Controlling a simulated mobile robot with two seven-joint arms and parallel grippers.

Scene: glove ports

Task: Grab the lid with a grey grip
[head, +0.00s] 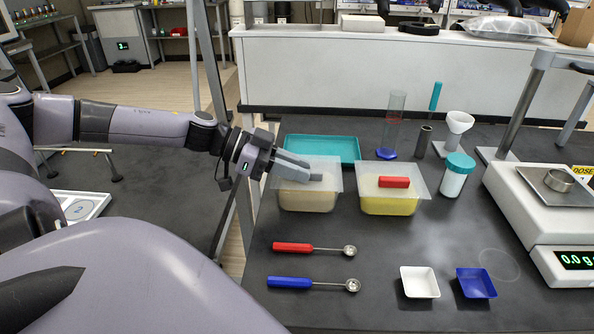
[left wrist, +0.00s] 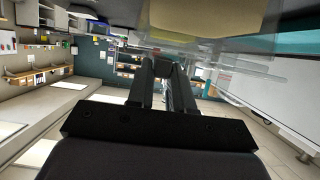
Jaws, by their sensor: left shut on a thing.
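A translucent lid (head: 322,162) with a grey grip (head: 316,178) lies over the left tub (head: 306,200), which holds beige contents. My left gripper (head: 303,170) reaches in from the left and is shut on the grey grip. In the left wrist view the fingers (left wrist: 165,75) close on a small dark block. The lid looks roughly level; I cannot tell whether it touches the tub's rim. My right gripper is not in view.
A yellow-filled tub (head: 390,205) with a red-gripped lid (head: 394,182) stands close on the right. A teal tray (head: 330,145) lies behind. Red (head: 300,247) and blue (head: 300,283) scoops lie in front. A balance (head: 540,215) is at right.

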